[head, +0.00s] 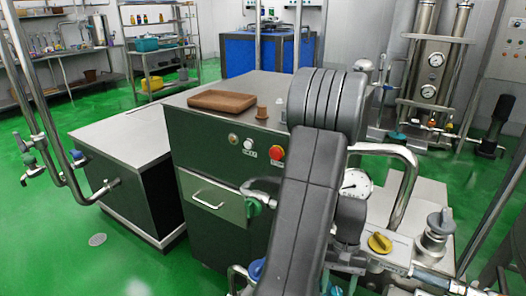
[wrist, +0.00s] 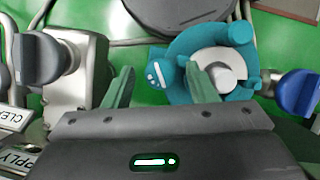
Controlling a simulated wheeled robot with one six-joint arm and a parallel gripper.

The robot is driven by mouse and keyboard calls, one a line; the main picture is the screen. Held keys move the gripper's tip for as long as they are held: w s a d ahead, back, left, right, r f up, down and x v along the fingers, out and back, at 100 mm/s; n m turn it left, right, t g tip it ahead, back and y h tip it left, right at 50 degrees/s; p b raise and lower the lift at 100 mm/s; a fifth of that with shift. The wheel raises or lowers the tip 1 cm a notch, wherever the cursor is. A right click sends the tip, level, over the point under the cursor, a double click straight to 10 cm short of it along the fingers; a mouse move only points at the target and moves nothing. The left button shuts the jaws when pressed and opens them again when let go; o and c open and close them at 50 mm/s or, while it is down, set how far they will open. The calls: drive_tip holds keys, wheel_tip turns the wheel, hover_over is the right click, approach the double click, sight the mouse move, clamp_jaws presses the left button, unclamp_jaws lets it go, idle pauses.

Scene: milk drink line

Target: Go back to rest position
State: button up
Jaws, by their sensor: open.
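My gripper (wrist: 161,84) shows in the wrist view with its two green fingers spread wide apart. Nothing is held between them. A teal rounded fitting (wrist: 185,45) with a grey centre lies beyond the fingers, partly covered by the right finger; I cannot tell whether they touch. In the head view my dark grey arm fills the middle foreground and hides part of the machinery. My gripper cannot be made out there.
A blue-grey knob (wrist: 38,58) and a blue knob (wrist: 298,92) flank the gripper. A pressure gauge (head: 355,184) and a yellow knob (head: 380,243) stand right of my arm. Green floor is open at left.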

drive_tip(key=m+y, duration=0.1)
drive_tip(key=m, duration=0.1)
drive_tip(key=m+t, duration=0.1)
drive_tip(key=m, duration=0.2)
drive_tip(key=shift+s+d+m+y, duration=0.1)
drive_tip(key=shift+d+m+y, duration=0.05)
drive_tip(key=shift+m+y, duration=0.2)
drive_tip(key=m+t+y+b, duration=0.1)
drive_tip(key=m, duration=0.3)
drive_tip(key=shift+t, duration=0.3)
